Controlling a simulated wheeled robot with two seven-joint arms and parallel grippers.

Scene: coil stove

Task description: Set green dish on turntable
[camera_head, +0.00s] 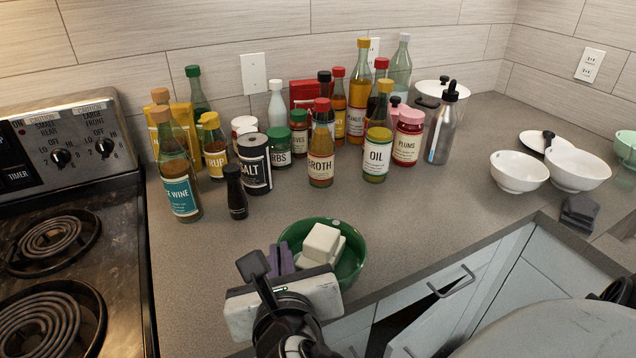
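A green dish (353,262) sits on the counter near its front edge, with pale blocks (322,244) in it. My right gripper (267,264) is at the dish's near left side, partly in front of it. A dark finger stands at its left and a purple pronged piece beside it, at the dish's rim. I cannot tell whether it grips the rim or whether its fingers are open or shut. I make out no turntable. My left gripper is not in view.
A coil stove (70,230) is at left. White bowls (519,172) stand at right. Bare counter (440,205) lies between.

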